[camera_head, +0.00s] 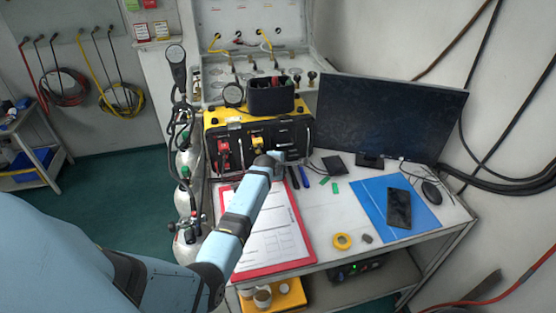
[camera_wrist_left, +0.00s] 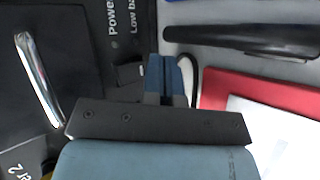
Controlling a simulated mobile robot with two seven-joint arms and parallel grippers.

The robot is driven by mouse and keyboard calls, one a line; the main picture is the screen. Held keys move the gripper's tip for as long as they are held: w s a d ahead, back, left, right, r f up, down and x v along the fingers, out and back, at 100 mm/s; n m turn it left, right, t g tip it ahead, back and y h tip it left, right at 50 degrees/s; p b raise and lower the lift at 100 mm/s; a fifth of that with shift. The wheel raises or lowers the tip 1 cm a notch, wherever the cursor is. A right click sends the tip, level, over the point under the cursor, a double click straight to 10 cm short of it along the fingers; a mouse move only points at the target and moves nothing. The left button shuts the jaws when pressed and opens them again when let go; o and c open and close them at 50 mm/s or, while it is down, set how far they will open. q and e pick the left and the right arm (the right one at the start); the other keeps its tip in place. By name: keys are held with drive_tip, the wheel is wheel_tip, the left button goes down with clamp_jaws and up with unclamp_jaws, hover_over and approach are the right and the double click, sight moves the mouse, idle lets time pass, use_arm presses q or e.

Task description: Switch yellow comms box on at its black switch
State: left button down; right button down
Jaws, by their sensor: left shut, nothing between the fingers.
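The yellow comms box (camera_head: 219,116) stands at the back left of the table, its black front panel (camera_head: 238,147) facing me. My left gripper (camera_head: 277,157) reaches to the lower right part of that panel. In the left wrist view its blue fingertips (camera_wrist_left: 168,72) are shut together and empty, close to the black panel (camera_wrist_left: 85,50) with printed "Power" and "Low ba" lettering. A small dark block (camera_wrist_left: 130,73) just left of the fingertips may be the black switch. Contact and the switch's position cannot be told. My right gripper is out of view.
A red clipboard (camera_head: 290,264) with paper lies under my left arm. Pens (camera_head: 299,177) lie right of the box. A monitor (camera_head: 385,115), a blue folder (camera_head: 368,199) with a phone (camera_head: 398,208), and yellow tape (camera_head: 342,241) occupy the right side.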

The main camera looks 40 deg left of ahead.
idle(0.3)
use_arm(q)
drive_tip(key=shift+w+a+f, duration=0.1)
drive_tip(key=shift+w+a, duration=0.2)
idle(0.5)
drive_tip(key=shift+w+a, duration=0.2)
drive_tip(key=shift+a, duration=0.05)
idle(0.4)
drive_tip(key=shift+s+d+p, duration=0.45)
drive_tip(key=shift+d+p, duration=0.1)
drive_tip(key=shift+p, duration=0.2)
